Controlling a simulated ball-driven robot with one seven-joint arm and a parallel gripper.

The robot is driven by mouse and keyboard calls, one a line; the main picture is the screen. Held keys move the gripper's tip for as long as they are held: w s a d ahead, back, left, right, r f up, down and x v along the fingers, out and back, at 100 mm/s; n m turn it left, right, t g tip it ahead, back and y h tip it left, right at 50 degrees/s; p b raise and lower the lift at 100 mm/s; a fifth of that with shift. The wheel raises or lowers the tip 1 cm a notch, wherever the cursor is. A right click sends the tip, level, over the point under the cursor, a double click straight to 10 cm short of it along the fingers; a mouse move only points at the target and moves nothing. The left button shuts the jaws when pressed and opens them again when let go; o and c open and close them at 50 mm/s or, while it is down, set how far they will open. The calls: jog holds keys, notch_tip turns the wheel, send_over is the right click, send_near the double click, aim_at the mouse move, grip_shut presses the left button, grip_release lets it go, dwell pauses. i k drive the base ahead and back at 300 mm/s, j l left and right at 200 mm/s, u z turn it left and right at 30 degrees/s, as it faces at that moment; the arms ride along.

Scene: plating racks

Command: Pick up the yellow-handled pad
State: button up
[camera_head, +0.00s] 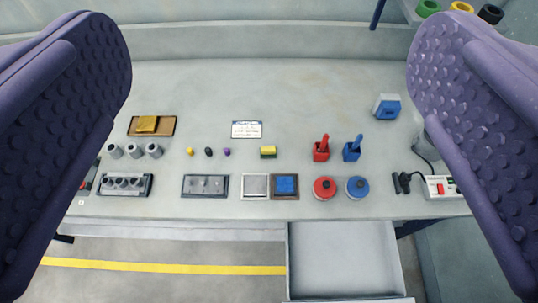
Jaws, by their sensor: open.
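A small pad with a yellow top (268,151) sits on the grey bench (320,95), near the middle of the view. It is small, and its underside is hard to make out. My gripper (269,60) is open, with its purple studded fingers wide apart at the left and right edges. Nothing is between the fingers near the camera. The bench and the pad lie well beyond them.
An open drawer (345,260) juts from the front edge.

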aim_at(270, 151)
jog(key=i+j+z, duration=0.15)
jog(key=j+z, duration=0.15)
jog(key=i+j+z, duration=0.85)
jog(key=j, duration=0.15)
